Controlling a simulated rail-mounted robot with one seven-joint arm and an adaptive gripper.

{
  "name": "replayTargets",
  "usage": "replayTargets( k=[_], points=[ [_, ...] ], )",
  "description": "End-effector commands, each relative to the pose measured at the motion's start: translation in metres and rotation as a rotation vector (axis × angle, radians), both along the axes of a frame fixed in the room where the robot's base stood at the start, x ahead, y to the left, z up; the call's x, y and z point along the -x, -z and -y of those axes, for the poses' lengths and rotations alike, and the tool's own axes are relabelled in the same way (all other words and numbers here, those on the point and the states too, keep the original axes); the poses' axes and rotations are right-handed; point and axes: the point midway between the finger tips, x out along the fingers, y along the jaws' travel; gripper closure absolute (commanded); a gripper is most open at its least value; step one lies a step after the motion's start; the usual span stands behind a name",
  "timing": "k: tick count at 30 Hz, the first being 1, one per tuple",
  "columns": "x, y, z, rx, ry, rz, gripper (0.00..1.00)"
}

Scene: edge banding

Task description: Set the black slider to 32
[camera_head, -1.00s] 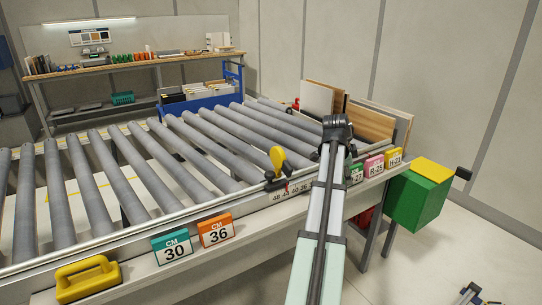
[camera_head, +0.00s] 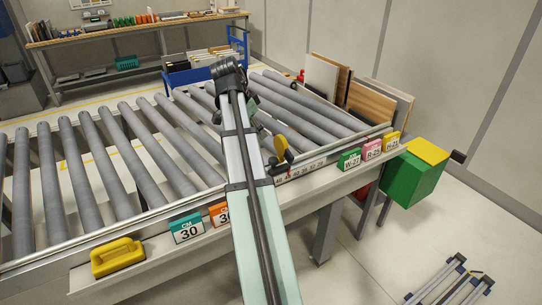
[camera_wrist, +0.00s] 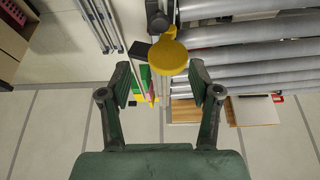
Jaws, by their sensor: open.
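The black slider (camera_head: 273,161) sits on the front rail of the roller table, near the left end of a white number scale (camera_head: 302,172). Its exact reading is too small to tell. A yellow round knob (camera_head: 281,148) stands up from it. In the wrist view the yellow knob (camera_wrist: 168,56) is large, with the slider's black body (camera_wrist: 157,18) just beyond it. My gripper (camera_wrist: 160,78) is open and empty, the knob just beyond and between its fingertips in the picture, with no contact visible. In the head view my arm partly hides the gripper (camera_head: 262,132).
Number cards 30 (camera_head: 187,229) and 36 (camera_head: 219,214) and a yellow case (camera_head: 117,257) stand on the front ledge. Cards W-27 (camera_head: 349,160), R-25 (camera_head: 372,149) and H-21 (camera_head: 391,142) stand right of the scale. Boards (camera_head: 374,102) lean behind. A green box (camera_head: 411,180) is at right.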

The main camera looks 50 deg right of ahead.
Motion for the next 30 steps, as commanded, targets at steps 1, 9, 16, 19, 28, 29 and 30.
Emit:
replayTargets(
  k=[1, 9, 16, 19, 28, 29, 30],
  points=[
    [0.003, 0.007, 0.002, -0.002, 0.001, -0.001, 0.37],
    [0.01, 0.049, 0.019, -0.002, 0.002, -0.002, 0.37],
    [0.016, 0.085, 0.032, -0.001, 0.003, -0.001, 0.37],
    [0.018, 0.1, 0.038, -0.002, 0.003, 0.0, 0.37],
    [0.023, 0.134, 0.052, -0.001, 0.002, 0.0, 0.37],
    [0.023, 0.136, 0.052, -0.001, 0.002, 0.0, 0.37],
    [0.024, 0.139, 0.053, -0.001, 0.002, 0.001, 0.37]
  ],
)
